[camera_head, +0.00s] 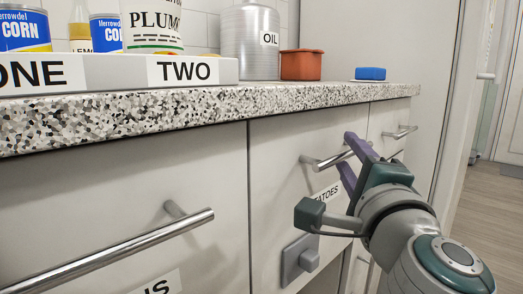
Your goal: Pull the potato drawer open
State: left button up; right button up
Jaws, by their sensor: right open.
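The potato drawer (282,150) is the white front in the middle, under the counter, and looks flush with its neighbours. Its label (327,193) is partly hidden by my arm and reads "ATOES". Its silver bar handle (322,163) sticks out above the label. My right gripper (352,162) is at the right end of this handle, with its purple fingers apart, one higher and one lower. The bar seems to lie between them, but contact is not clear. My left gripper is not in view.
A grey block with a knob (300,258) sits low on the drawer front. Another drawer with a long handle (135,250) is at left, and a smaller handle (400,132) at right. The speckled counter (210,110) above holds cans, an oil canister (250,45) and a red pot (302,65).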

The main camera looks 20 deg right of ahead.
jog(key=shift+w+d, duration=0.2)
jog(key=shift+w, duration=0.25)
jog(key=shift+c, duration=0.2)
grip_shut()
dwell(0.9)
